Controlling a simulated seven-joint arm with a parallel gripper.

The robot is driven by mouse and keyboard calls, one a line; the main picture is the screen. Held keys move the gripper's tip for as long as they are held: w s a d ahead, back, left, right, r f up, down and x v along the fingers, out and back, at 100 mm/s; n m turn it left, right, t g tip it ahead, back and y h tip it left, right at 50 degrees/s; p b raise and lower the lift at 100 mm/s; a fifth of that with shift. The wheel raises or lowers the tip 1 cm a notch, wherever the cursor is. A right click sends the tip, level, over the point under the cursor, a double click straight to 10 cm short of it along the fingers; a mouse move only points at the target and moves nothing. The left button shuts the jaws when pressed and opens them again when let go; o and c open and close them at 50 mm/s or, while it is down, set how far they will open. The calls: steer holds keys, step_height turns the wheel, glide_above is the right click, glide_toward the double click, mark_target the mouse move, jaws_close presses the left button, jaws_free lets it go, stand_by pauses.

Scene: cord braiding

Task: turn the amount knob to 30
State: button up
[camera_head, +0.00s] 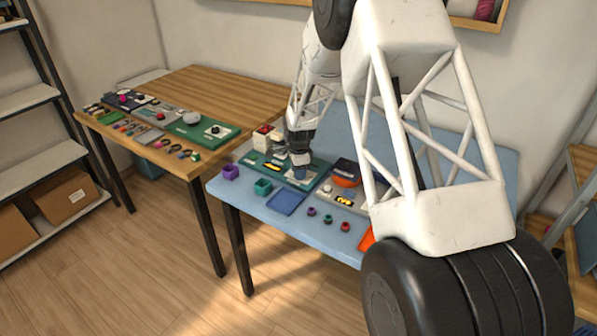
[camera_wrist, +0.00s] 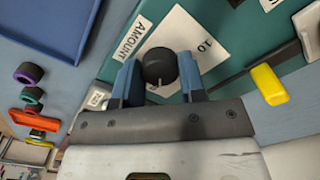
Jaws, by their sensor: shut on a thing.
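The amount knob (camera_wrist: 158,68) is a round black dial with a light pointer line on its top. It sits on a white scale plate (camera_wrist: 185,32) on a green panel (camera_wrist: 228,28), next to a label reading AMOUNT (camera_wrist: 132,40). The figures "10" show on the plate; other figures are hidden. My gripper (camera_wrist: 160,76) is shut on the knob, one blue finger on each side. In the head view my gripper (camera_head: 300,172) is down at the green panel (camera_head: 262,162) on the blue table; the knob is hidden there.
A yellow handle (camera_wrist: 268,85) sticks up right of my gripper. A blue tray (camera_head: 286,201), a purple cup (camera_head: 231,172) and a teal cup (camera_head: 263,187) stand along the front. Several small coloured rings lie right of the tray. A wooden table (camera_head: 200,85) with other panels stands left.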

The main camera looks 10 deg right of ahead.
steer(key=shift+m, duration=0.8)
steer(key=o, duration=0.9)
steer(key=shift+r, duration=0.15)
steer(key=shift+r, duration=3.8)
step_height(320, 180, up, 7)
